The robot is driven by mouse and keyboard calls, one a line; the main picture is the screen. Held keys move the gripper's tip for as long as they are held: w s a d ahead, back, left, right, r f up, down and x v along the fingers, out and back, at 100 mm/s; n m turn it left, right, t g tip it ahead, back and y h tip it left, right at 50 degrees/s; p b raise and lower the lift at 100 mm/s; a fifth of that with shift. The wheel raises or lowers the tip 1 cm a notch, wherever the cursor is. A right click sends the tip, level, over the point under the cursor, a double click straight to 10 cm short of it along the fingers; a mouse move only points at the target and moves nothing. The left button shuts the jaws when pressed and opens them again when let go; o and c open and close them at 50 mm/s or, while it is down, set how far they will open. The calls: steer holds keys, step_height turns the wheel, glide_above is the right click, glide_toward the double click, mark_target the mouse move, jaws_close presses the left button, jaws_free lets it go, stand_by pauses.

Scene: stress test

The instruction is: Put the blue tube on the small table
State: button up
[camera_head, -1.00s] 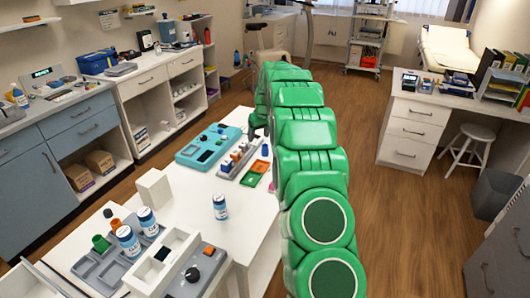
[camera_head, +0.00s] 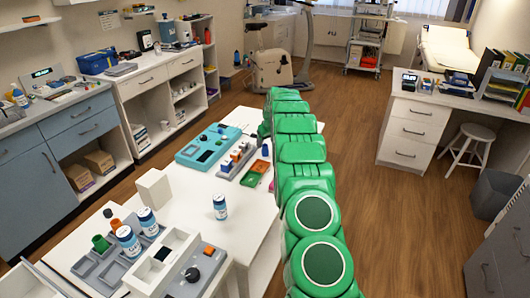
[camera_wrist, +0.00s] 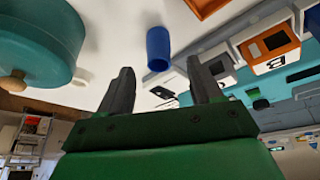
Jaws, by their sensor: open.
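The blue tube (camera_head: 265,150) stands near the far right edge of the white table (camera_head: 185,210) in the head view, just left of my green arm. In the wrist view the blue tube (camera_wrist: 159,48) shows on the white surface, beyond the gap between my fingertips. My gripper (camera_wrist: 160,76) is open, with nothing between its two grey fingers. The tube is apart from the fingers. In the head view my gripper is hidden behind the arm. I cannot tell which surface is the small table.
A grey rack (camera_head: 238,160) with small coloured parts and a teal device (camera_head: 208,146) are left of the tube. Green (camera_head: 250,179) and orange (camera_head: 260,166) trays lie nearby. A teal round object with a wooden knob (camera_wrist: 40,40) is at the wrist view's upper left.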

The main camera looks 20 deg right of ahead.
mark_target(265, 148)
steer(key=shift+x, duration=2.7)
steer(key=shift+s, duration=0.1)
jaws_close()
steer(key=shift+r, duration=1.55)
steer(key=shift+s+a+r, duration=0.1)
steer(key=shift+s+r, duration=0.3)
steer(key=shift+r, duration=0.15)
steer(key=s+a+r, duration=0.3)
steer(key=s+r, duration=0.5)
steer(key=s, duration=0.5)
steer(key=shift+r, duration=0.3)
